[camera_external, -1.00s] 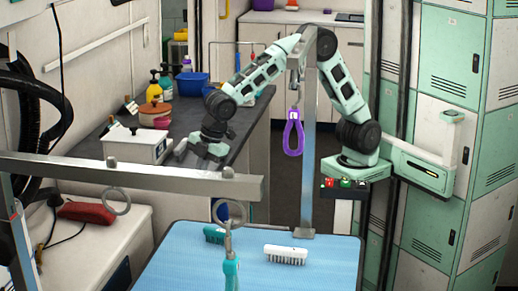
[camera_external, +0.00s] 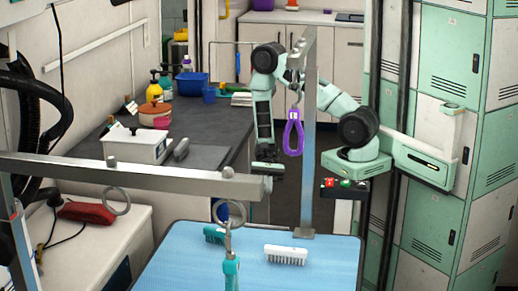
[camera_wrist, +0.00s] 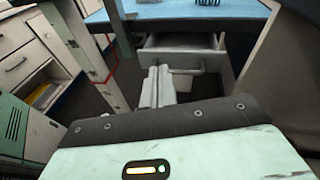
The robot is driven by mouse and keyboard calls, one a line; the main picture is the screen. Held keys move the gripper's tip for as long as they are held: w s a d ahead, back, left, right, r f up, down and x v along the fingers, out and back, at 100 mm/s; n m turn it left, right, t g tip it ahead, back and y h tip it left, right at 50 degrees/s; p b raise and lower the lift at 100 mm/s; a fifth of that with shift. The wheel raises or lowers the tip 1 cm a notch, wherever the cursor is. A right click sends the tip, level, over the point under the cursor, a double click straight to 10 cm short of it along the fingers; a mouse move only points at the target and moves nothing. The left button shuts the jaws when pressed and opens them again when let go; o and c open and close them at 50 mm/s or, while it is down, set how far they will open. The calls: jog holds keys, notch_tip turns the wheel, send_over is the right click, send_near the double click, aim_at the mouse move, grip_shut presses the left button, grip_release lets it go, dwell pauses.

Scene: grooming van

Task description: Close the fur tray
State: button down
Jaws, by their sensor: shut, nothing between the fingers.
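The fur tray appears to be the grey drawer (camera_wrist: 180,42) under the blue table top in the wrist view. It stands partly pulled out, with its inside showing and a bar handle (camera_wrist: 205,71) on its front. My gripper (camera_wrist: 158,72) is shut and empty, with its fingers just in front of the tray front, near the left end of the handle. I cannot tell whether they touch it. In the external view my gripper (camera_external: 268,186) hangs low beyond the table's far edge, partly behind the metal bar. The tray is hidden there.
The blue grooming table (camera_external: 330,255) carries a white brush (camera_external: 286,254) and a teal brush (camera_external: 214,234). A metal post (camera_external: 308,140) with a hanging purple loop (camera_external: 293,132) stands close to my arm. A dark counter (camera_external: 215,130) lies to the left.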

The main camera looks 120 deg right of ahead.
jog(key=s+d+f+m+t+h+b, duration=0.1)
jog(key=s+d+f+m+t+h, duration=0.15)
jog(key=d+f+m, duration=0.2)
jog(key=x, duration=1.3)
jog(key=shift+s+a+f+n+b, duration=0.25)
jog(key=shift+a+n+b, duration=0.1)
jog(key=shift+a, duration=0.2)
jog(key=shift+y, duration=0.25)
jog(key=x, duration=0.3)
jog(key=r+x, duration=0.1)
jog(key=x, duration=0.1)
jog(key=r+x, duration=0.1)
jog(key=x, duration=0.2)
jog(key=shift+w+a+f+p, duration=0.1)
jog(key=shift+w+a+p, duration=0.2)
jog(key=shift+w, duration=0.1)
jog(key=shift+s+d+p, duration=0.35)
jog(key=shift+d+p, duration=0.05)
jog(key=shift+d, duration=0.05)
jog(key=p+v, duration=0.1)
jog(key=v, duration=1.2)
jog(key=shift+s+d, duration=0.15)
jog(key=shift+s, duration=0.05)
